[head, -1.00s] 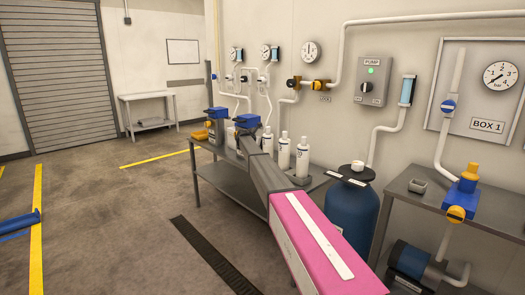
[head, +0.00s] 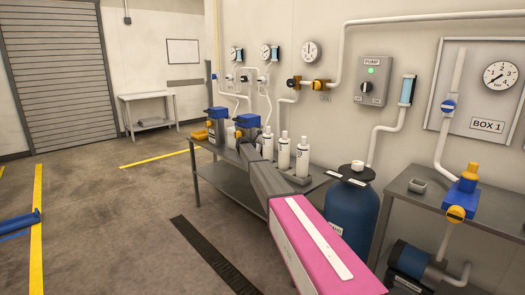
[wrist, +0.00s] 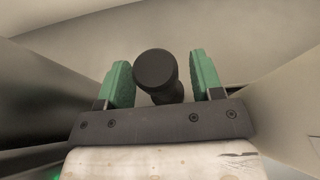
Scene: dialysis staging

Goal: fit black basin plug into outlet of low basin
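In the wrist view my gripper (wrist: 162,80) has two green-padded fingers standing apart. A black round-headed cylindrical piece, seemingly the basin plug (wrist: 155,68), is between them. Gaps show between it and both pads, so the fingers do not look closed on it. A smooth grey-beige surface (wrist: 240,30) lies behind it, with sloping sides left and right; it may be the low basin, but I cannot tell. No outlet shows. In the head view my pink and grey arm reaches away toward the bench, and its gripper, the plug and the basin cannot be made out.
A grey bench (head: 222,172) along the wall carries blue-topped devices (head: 248,121) and white bottles (head: 302,158). A blue tank (head: 352,212) stands right of my arm, then a pump table (head: 425,205). The floor on the left (head: 110,215) is mostly clear.

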